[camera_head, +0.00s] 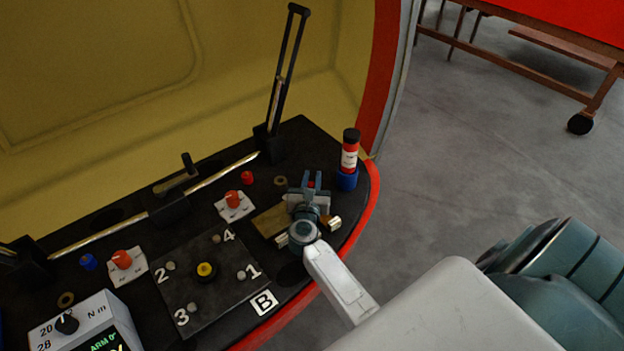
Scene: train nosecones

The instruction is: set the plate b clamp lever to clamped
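Plate B is a dark square plate (208,285) with marks 1 to 4, a yellow-ringed knob (206,270) in its middle and a white B label (264,302) beside it. Two red-topped levers on white label plates stand near it: one (121,260) at its left, one (232,199) above it. The frames do not show clearly which is the plate B clamp lever, and their label text is too small to read. My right gripper (311,181) is over the right part of the bench, to the right of the upper lever and apart from it. Its finger opening is unclear. My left gripper is not in view.
A brass block (269,221) lies partly under my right gripper. A red-and-white bottle (350,150) in a blue holder stands right of it. A tall black lever frame (285,70) rises behind. A torque display box (85,325) sits at the lower left.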

